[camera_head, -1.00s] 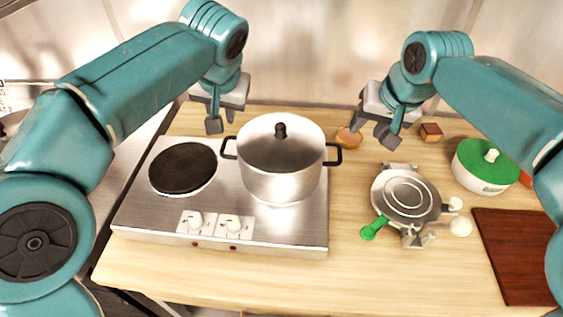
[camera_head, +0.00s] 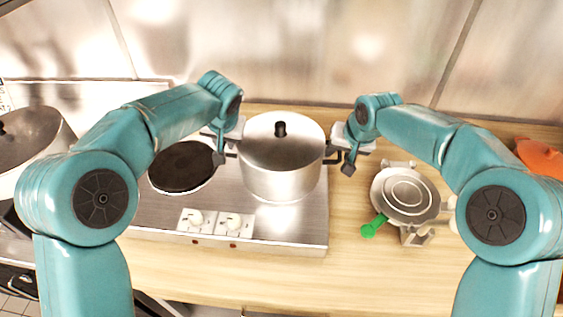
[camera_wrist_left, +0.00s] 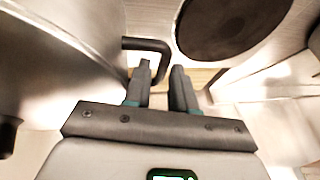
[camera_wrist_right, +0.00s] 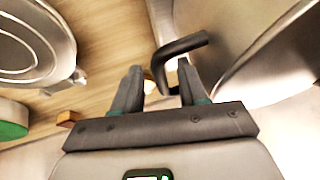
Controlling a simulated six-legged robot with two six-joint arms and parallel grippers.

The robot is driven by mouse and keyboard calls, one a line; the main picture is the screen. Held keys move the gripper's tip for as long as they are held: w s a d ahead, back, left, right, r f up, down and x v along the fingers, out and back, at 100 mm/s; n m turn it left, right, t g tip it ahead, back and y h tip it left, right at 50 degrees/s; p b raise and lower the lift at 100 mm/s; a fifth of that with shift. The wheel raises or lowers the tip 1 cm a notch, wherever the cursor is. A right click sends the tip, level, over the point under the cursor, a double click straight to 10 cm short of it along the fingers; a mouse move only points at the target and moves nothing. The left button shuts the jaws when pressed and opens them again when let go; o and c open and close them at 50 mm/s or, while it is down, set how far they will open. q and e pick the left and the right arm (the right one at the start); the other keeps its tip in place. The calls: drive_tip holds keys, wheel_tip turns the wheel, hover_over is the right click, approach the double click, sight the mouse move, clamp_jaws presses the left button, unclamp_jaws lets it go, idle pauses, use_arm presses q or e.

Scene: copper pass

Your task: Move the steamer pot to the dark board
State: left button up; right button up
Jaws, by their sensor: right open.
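The steamer pot (camera_head: 280,168), silver with a lid, a black knob and two black side handles, stands on the right part of the steel hob (camera_head: 285,228). My left gripper (camera_head: 219,156) is open at the pot's left side; the left wrist view shows that handle (camera_wrist_left: 152,45) at its fingertips (camera_wrist_left: 162,68). My right gripper (camera_head: 349,163) is open at the right side; the right wrist view shows the right handle (camera_wrist_right: 180,47) reaching between its fingertips (camera_wrist_right: 160,68). Neither gripper is closed on a handle. The dark board is hidden behind my right arm in the head view.
A round waffle-iron-like appliance (camera_head: 405,193) with a green handle stands right of the hob. The bare black burner (camera_head: 183,168) is left of the pot.

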use_arm(q)
drive_tip(key=shift+s+a+f, duration=0.1)
drive_tip(key=shift+s+a, duration=0.05)
drive_tip(key=shift+a, duration=0.1)
use_arm(e)
drive_tip(key=shift+s+a, duration=0.15)
drive_tip(key=shift+a, duration=0.05)
use_arm(q)
drive_tip(key=shift+d, duration=0.2)
use_arm(e)
drive_tip(key=shift+d+f, duration=0.1)
drive_tip(key=shift+d, duration=0.05)
use_arm(q)
drive_tip(key=shift+w, duration=0.2)
drive_tip(key=c, duration=0.4)
use_arm(e)
drive_tip(key=shift+w, duration=0.2)
drive_tip(key=c, duration=0.3)
use_arm(q)
clamp_jaws()
use_arm(e)
clamp_jaws()
use_arm(q)
drive_tip(key=shift+s+a, duration=0.1)
use_arm(e)
drive_tip(key=shift+s, duration=0.1)
drive_tip(key=shift+r, duration=0.2)
